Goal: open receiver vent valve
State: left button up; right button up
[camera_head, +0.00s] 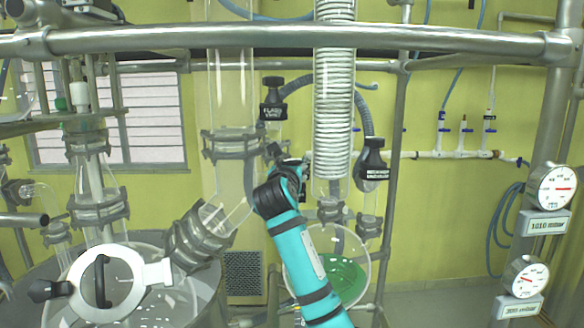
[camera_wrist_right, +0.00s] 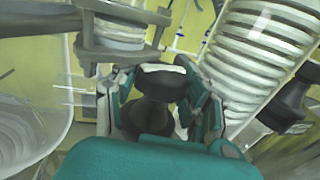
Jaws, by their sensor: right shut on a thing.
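My right gripper (camera_head: 290,168) is raised at the centre of the head view, just left of the coiled condenser's lower end. In the right wrist view its two fingers stand on either side of a black valve knob (camera_wrist_right: 157,82) and are shut on it. No label can be read on this knob, and in the head view the gripper mostly hides it. The receiver flask (camera_head: 352,282) with green liquid hangs below, partly behind my right arm. My left gripper is not in view.
A black-knobbed valve (camera_head: 272,108) with a vent label is above left of the gripper. Another, with a vacuum label (camera_head: 373,172), is to its right. The glass condenser (camera_head: 335,100) stands close by. A steel rail (camera_head: 290,38) crosses above. Gauges (camera_head: 551,187) are far right.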

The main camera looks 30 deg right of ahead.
jog(key=n+t+y, duration=0.2)
jog(key=y, duration=0.1)
jog(key=n+t+y, duration=0.1)
jog(key=shift+s+d+n, duration=0.1)
jog(key=shift+d+n, duration=0.15)
jog(key=shift+n, duration=0.05)
jog(key=shift+a+n+t+y, duration=0.1)
jog(key=shift+n+t+y, duration=0.2)
jog(key=shift+n+y, duration=0.5)
jog(key=shift+n+t+y, duration=0.3)
jog(key=shift+y, duration=0.9)
jog(key=shift+a+y, duration=0.1)
jog(key=shift+y, duration=0.2)
jog(key=o, duration=1.2)
jog(key=shift+w+a+f, duration=0.1)
jog(key=shift+w, duration=0.1)
